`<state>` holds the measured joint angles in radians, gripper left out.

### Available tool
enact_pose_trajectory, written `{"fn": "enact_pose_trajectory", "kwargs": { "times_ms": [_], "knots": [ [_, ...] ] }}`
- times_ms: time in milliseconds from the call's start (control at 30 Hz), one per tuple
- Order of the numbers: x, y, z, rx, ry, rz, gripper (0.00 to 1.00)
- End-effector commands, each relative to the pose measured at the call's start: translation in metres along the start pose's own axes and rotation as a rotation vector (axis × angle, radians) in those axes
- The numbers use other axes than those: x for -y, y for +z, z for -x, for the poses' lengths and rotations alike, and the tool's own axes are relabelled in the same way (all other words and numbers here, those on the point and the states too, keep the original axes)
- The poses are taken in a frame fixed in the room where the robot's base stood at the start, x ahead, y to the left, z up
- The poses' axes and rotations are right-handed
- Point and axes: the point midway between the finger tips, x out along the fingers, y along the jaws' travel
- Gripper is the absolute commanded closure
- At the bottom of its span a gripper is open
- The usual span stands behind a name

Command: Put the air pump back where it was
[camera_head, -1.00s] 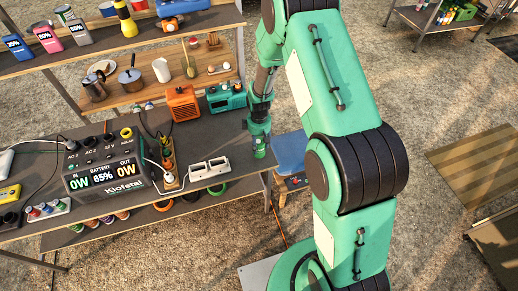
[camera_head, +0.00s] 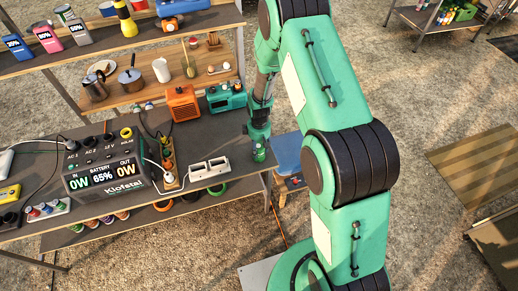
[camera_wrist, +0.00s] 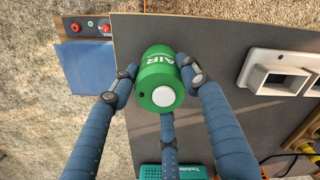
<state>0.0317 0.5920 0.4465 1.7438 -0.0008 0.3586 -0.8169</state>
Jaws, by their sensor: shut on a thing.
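The air pump (camera_wrist: 160,80) is a short green cylinder with "AIR" on its side and a white round end facing the wrist camera. My gripper (camera_wrist: 158,85) has its blue ribbed fingers closed around it. In the head view the pump (camera_head: 259,154) shows as a small green shape below my wrist. It is by the right end of the grey worktop (camera_head: 225,186). I cannot tell whether it touches the worktop.
A white double socket block (camera_head: 209,169) lies left of the pump. A teal radio (camera_head: 226,97) and orange box (camera_head: 183,102) stand behind. The power station (camera_head: 105,175) is further left.

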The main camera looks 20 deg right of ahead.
Motion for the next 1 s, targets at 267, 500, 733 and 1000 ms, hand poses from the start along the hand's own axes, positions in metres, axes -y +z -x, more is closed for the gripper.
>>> {"fn": "enact_pose_trajectory", "kwargs": {
  "times_ms": [267, 500, 733, 1000],
  "knots": [
    [0.000, 0.000, -0.003, 0.000, 0.000, 0.000, 0.45],
    [0.000, 0.000, -0.002, 0.000, 0.000, 0.000, 0.36],
    [0.000, 0.000, 0.000, 0.000, 0.000, 0.000, 0.36],
    [-0.001, -0.001, 0.019, -0.001, 0.002, 0.000, 0.36]
  ]
}}
